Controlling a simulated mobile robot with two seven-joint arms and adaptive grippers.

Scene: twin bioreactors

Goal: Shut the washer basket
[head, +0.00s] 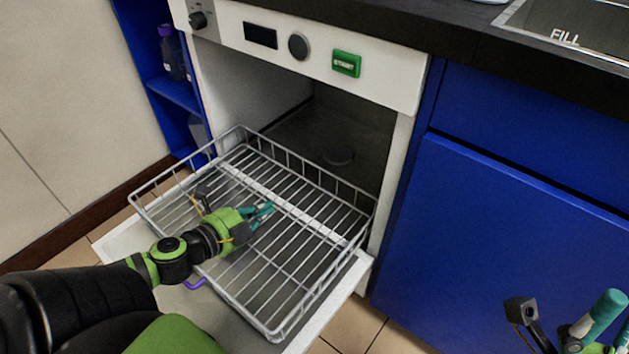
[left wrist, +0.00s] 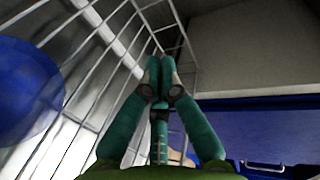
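The wire washer basket (head: 285,296) is pulled out of the washer's open cavity (head: 335,130) and lies over the lowered door (head: 112,243). A purple handle (head: 195,284) shows at its near side, partly behind my left arm. My left gripper (head: 266,210) is over the basket, with its teal fingers pointing right toward the cavity. In the left wrist view its fingertips (left wrist: 160,66) meet, with nothing seen between them, and basket wires run along the left. I cannot tell whether it touches the wires. My right gripper (head: 603,325) is cut off at the lower right corner.
The washer's front panel (head: 270,35) has a knob and a green START button (head: 346,63). A blue cabinet (head: 500,225) stands at the right and a blue shelf (head: 172,92) with a bottle at the left. A blurred blue shape (left wrist: 28,90) fills the wrist view's left.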

